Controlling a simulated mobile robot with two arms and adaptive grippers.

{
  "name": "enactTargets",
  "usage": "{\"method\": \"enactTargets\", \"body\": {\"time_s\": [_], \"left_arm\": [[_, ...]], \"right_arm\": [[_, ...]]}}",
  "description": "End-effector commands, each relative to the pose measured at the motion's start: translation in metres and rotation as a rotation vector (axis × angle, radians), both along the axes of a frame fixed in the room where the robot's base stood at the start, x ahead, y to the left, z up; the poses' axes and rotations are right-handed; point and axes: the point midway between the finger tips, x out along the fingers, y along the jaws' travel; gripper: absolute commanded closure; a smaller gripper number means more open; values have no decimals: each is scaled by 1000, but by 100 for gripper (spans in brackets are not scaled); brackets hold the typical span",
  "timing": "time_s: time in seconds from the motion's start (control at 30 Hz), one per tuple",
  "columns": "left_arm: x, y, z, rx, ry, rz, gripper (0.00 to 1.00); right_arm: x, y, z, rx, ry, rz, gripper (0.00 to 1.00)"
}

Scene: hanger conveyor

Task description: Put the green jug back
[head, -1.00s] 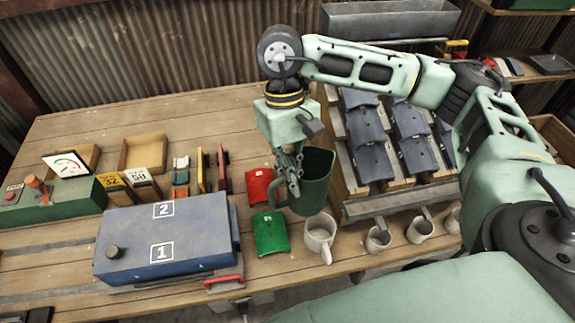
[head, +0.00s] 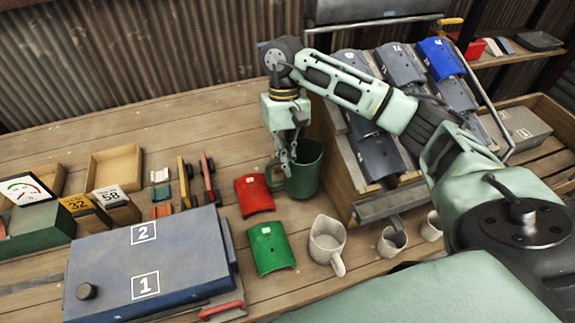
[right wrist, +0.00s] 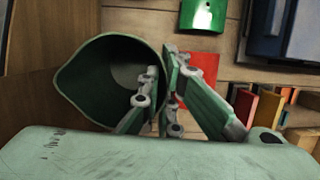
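The green jug (head: 309,174) is upright beside the foot of the slanted rack, right of the red curved plate. I cannot tell whether its base touches the table. My right gripper (head: 286,166) comes down from above at the jug's left, handle side. In the right wrist view the jug (right wrist: 100,72) shows its open, empty mouth. The fingers of the gripper (right wrist: 166,88) are close together at its rim and handle side, shut on it; the exact grip is partly hidden. My left gripper is not in view.
A white jug (head: 327,241) and small white cups (head: 391,240) stand in front. Red (head: 255,194) and green (head: 270,248) curved plates lie left. The slanted rack (head: 375,205) is close on the right. A blue box (head: 150,262) fills the front left. Bare table lies behind.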

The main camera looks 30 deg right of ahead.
Motion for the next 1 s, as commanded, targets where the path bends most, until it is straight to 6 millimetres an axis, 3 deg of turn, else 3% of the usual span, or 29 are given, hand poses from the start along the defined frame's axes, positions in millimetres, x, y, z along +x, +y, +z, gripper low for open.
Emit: {"method": "enactTargets", "body": {"time_s": [0.23, 0.63, 0.87, 1.0], "left_arm": [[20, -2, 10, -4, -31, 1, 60], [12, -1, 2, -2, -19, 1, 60], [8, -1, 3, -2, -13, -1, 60], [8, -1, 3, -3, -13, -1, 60]], "right_arm": [[-1, 1, -31, 1, 3, 1, 100], [0, 0, -38, 1, 0, 2, 100], [0, 0, -36, 0, 0, 1, 78], [0, 0, -36, 0, 0, 1, 77]]}}
